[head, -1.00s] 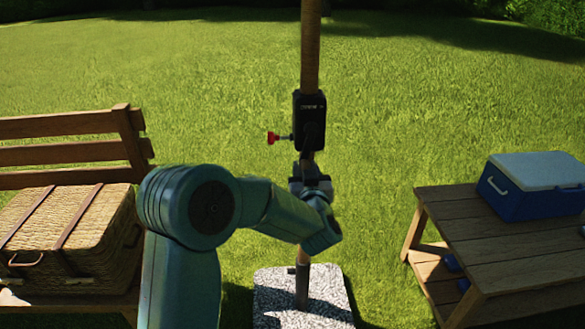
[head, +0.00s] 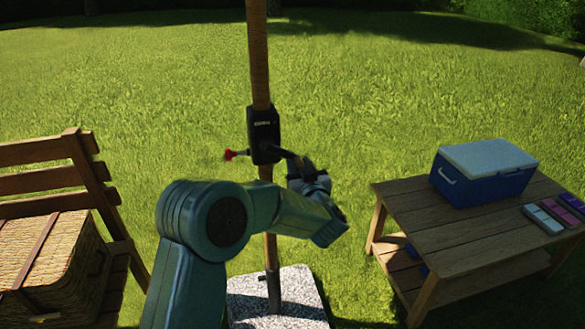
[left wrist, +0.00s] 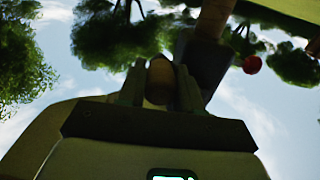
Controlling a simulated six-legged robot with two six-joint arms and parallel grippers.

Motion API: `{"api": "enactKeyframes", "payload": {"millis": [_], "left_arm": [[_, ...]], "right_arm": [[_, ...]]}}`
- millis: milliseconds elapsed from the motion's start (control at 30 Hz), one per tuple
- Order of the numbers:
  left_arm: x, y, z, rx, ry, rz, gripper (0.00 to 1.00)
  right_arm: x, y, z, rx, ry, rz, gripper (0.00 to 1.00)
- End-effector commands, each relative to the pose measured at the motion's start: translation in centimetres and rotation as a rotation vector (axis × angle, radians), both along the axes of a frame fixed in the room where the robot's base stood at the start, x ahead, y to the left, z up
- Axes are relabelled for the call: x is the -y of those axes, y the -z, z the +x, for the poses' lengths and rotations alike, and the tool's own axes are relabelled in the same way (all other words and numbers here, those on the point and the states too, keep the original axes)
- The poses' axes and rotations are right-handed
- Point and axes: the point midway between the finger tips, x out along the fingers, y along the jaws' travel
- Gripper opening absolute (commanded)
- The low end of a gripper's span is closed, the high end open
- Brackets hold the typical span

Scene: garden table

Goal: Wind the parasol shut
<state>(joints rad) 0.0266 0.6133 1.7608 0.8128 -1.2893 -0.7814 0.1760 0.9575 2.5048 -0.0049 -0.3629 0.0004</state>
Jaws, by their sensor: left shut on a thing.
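The parasol's wooden pole (head: 258,60) stands upright, with a black winding housing (head: 263,128) and a red knob (head: 230,154) on its left side. A dark crank arm (head: 281,152) reaches from the housing to the right, towards my left gripper (head: 303,170). In the left wrist view, my left gripper (left wrist: 160,88) is shut on the tan crank handle (left wrist: 160,78), with a finger on each side. The dark housing (left wrist: 205,66) and red knob (left wrist: 251,64) show behind it. Part of a pale canopy (left wrist: 285,8) shows at the top right. My right gripper is not in view.
The pole stands in a speckled stone base (head: 290,305). At right, a wooden table (head: 440,230) bears a blue cooler (head: 485,172) and small coloured cases (head: 548,217). At left, a wicker hamper (head: 45,265) rests on a wooden bench (head: 90,190). Open grass lies behind.

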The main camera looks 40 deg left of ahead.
Motion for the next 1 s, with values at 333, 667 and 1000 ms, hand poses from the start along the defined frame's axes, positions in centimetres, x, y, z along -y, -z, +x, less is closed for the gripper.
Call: {"api": "enactKeyframes", "payload": {"millis": [333,667,1000], "left_arm": [[0.7,-5.1,0.9,0.004,-0.002,0.002,0.05],[-0.2,-9.4,-0.1,0.004,-0.006,0.002,0.05],[-2.3,-11.8,-2.6,0.001,-0.007,0.001,0.05]], "right_arm": [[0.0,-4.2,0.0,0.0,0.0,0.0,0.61],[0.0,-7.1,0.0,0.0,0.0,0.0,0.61],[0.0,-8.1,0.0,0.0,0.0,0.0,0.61]]}}
